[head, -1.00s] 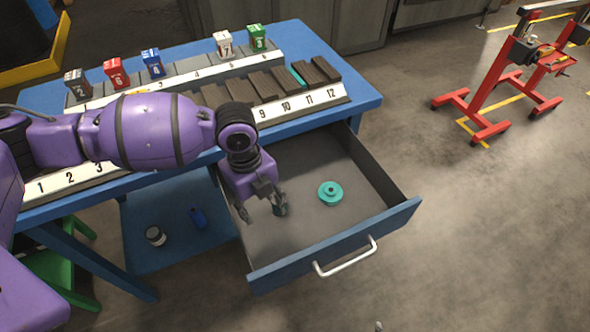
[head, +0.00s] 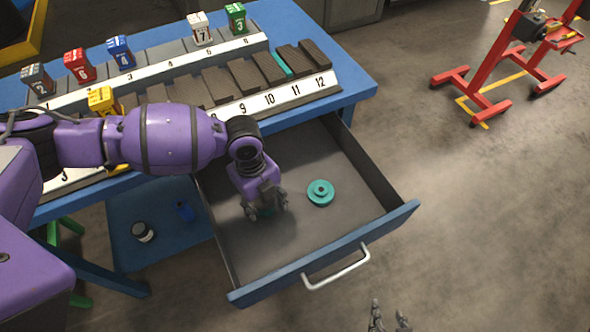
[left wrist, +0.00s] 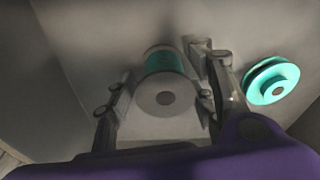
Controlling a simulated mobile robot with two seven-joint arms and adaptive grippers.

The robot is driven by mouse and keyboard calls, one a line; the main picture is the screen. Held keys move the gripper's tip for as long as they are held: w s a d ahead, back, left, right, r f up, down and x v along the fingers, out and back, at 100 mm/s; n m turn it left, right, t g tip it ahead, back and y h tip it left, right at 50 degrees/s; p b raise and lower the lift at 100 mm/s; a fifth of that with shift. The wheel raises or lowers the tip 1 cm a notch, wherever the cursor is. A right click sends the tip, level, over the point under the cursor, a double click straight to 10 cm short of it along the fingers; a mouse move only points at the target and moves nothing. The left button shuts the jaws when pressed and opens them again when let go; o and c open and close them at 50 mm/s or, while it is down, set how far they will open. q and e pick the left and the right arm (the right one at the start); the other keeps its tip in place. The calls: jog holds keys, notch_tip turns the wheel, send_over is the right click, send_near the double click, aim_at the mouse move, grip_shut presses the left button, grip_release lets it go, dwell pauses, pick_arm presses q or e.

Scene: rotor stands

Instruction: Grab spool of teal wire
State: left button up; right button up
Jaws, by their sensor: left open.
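The spool of teal wire (left wrist: 164,64), a teal winding between grey flanges, stands in the open drawer. In the left wrist view it lies between the two fingers of my left gripper (left wrist: 160,101), which are open with a gap visible on each side. In the head view my left gripper (head: 265,207) points down into the drawer and hides most of this spool. An all-teal reel (head: 320,192) with a raised hub lies to the right; it also shows in the left wrist view (left wrist: 272,81). My right gripper (head: 389,318) shows only its parted fingertips at the bottom edge.
The drawer (head: 335,255) has raised walls and a white handle (head: 336,269). The blue table (head: 352,88) above it holds numbered racks with small coloured boxes. A lower shelf (head: 160,250) carries a white-topped jar (head: 142,232) and a blue item (head: 184,210). The drawer floor is otherwise clear.

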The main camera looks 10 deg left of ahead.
pick_arm(q)
jog(key=shift+f, duration=0.2)
jog(key=c, duration=1.2)
